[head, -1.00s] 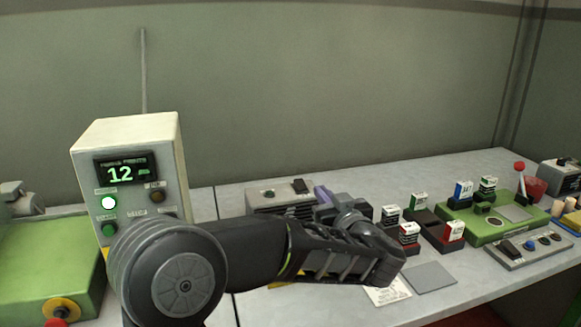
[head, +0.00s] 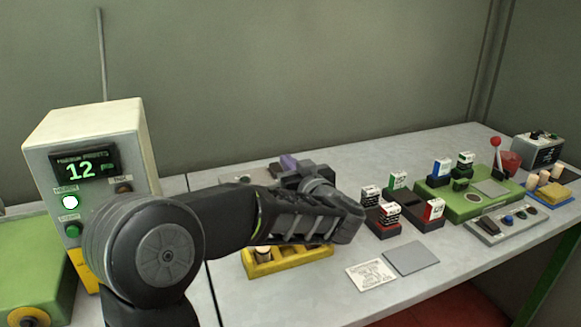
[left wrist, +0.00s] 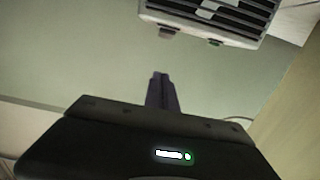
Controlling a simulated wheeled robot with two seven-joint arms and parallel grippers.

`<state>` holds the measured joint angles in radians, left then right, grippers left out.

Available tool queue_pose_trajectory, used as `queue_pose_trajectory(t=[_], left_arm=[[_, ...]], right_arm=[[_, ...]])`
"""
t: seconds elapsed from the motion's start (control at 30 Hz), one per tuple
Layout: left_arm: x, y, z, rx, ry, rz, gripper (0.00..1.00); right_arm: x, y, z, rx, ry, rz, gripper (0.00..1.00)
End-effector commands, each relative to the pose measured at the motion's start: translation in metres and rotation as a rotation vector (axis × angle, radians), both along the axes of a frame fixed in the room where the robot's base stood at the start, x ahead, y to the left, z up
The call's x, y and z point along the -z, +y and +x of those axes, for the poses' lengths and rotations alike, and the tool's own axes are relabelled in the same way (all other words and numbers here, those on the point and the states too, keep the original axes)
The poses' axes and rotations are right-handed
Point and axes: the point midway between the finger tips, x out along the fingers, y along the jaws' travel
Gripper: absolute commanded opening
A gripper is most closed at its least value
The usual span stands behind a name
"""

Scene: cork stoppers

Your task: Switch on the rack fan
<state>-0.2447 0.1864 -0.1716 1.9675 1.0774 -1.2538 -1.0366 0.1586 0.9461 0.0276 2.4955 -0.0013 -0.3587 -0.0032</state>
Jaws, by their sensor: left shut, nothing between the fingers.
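A grey box (head: 232,178), apparently the rack fan, stands at the back of the bench in the head view, mostly hidden behind my left arm. In the left wrist view a slatted grey housing (left wrist: 215,14) shows at the top, with two small blocks under its edge. My left gripper (head: 288,161) is near the box's right end in the head view. In the left wrist view its fingers (left wrist: 160,78) are shut together and empty, apart from the slatted housing in the picture. I cannot tell the fan's switch state. My right gripper is not in view.
A white control box (head: 95,130) showing "12" stands at left. A yellow tray (head: 285,264) lies below my left arm. Several small boxes stand in dark holders (head: 428,223) to the right, near a green fixture (head: 470,203). A grey plate (head: 411,258) lies flat in front.

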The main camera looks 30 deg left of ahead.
Motion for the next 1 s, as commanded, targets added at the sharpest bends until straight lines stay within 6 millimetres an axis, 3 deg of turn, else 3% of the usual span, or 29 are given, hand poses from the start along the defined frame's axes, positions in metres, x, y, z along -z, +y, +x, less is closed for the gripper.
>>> queue_pose_trajectory(t=[0.33,0.4,0.6,1.0], left_arm=[[0.004,0.058,0.039,-0.003,0.001,0.001,0.0],[0.019,0.059,0.041,0.0,0.006,0.002,0.0],[0.039,0.062,0.043,0.0,0.003,0.001,0.0],[0.043,0.062,0.043,0.001,0.001,0.001,0.0]], right_arm=[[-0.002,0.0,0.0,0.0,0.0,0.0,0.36],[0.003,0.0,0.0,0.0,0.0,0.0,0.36],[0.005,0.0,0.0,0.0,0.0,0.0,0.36],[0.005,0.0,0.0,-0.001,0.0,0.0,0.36]])
